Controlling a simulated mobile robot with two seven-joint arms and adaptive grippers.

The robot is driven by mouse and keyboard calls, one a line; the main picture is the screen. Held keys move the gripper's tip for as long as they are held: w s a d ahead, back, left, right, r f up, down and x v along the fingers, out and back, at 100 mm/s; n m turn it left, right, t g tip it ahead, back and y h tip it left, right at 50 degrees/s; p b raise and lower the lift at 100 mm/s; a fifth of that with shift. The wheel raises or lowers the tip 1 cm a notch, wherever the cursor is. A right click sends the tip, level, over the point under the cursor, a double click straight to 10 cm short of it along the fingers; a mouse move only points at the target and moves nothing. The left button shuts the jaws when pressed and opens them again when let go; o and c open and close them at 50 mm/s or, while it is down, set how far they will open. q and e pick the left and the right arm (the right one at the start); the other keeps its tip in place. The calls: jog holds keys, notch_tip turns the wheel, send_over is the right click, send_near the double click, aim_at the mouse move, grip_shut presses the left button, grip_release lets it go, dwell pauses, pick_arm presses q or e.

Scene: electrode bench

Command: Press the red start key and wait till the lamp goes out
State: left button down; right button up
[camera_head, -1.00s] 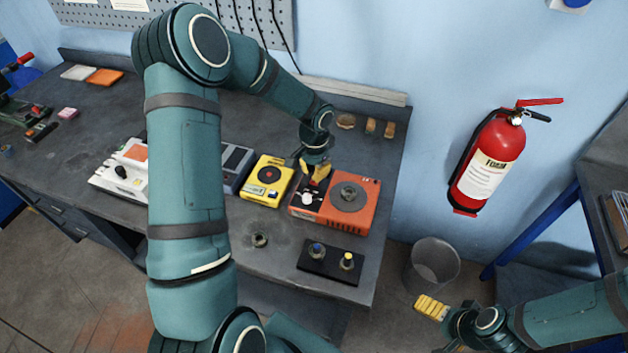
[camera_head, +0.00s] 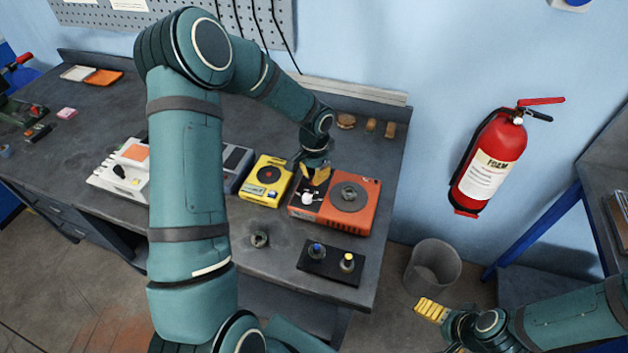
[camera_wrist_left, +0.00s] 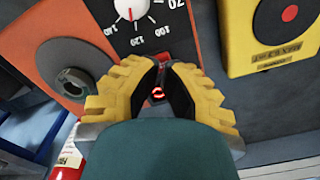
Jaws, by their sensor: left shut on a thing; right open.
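The orange device (camera_head: 367,208) stands on the bench with a round grey plate (camera_head: 348,195) and a white dial knob (camera_head: 306,198). My left gripper (camera_head: 314,178) is at the rear left part of this device, its fingers down. In the left wrist view, its yellow fingertips (camera_wrist_left: 160,80) close in around a small glowing red part (camera_wrist_left: 157,93), seemingly the red start key, on the dark dial panel (camera_wrist_left: 155,35). The fingers hide most of it. No separate lamp can be made out. My right gripper (camera_head: 432,310) is open and empty, low at the right, away from the bench.
A yellow device (camera_head: 266,181) stands close left of the orange one. A black block (camera_head: 331,264) with two small round pieces lies in front. A waste bin (camera_head: 433,267) stands on the floor beside the bench; a red fire extinguisher (camera_head: 488,165) hangs on the wall.

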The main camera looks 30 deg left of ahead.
pick_arm(q)
jog(key=shift+f+b, duration=0.65)
jog(key=shift+f, duration=0.15)
dwell(0.4)
jog(key=shift+r, duration=0.15)
jog(key=shift+r+p, duration=1.95)
jog(key=shift+r, duration=1)
jog(key=shift+f, duration=0.1)
